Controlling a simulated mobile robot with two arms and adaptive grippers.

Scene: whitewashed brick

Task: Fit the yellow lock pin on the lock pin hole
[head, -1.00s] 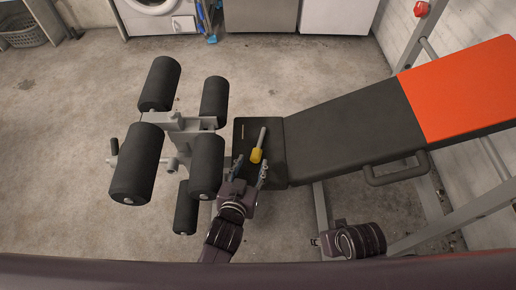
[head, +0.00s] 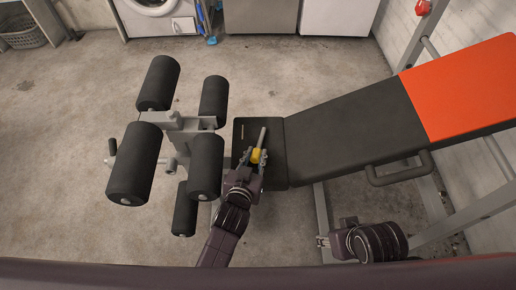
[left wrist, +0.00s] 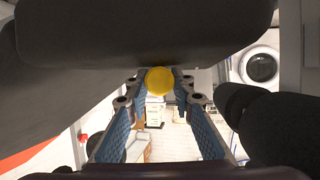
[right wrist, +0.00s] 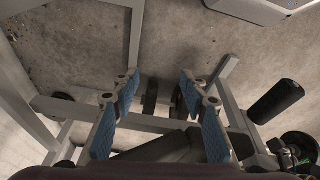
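The lock pin, with a yellow knob (head: 256,155) and grey shaft (head: 262,136), lies on the black front seat pad (head: 243,127) of the bench. My left gripper (head: 254,154) is open, with its fingers on either side of the knob. In the left wrist view the knob (left wrist: 159,80) sits between the fingertips, and it does not look gripped. My right gripper (head: 321,241) is low beside the bench; the right wrist view shows its fingers (right wrist: 160,82) open and empty. I cannot make out the lock pin hole; the grey leg-roller frame (head: 190,125) is left of the pad.
Black foam rollers (head: 135,165) stand left of the pad, close to my left gripper. The long bench pad (head: 350,123) with an orange end (head: 460,90) rises to the right, with a handle (head: 395,173) below it. Open concrete floor (head: 70,120) lies left.

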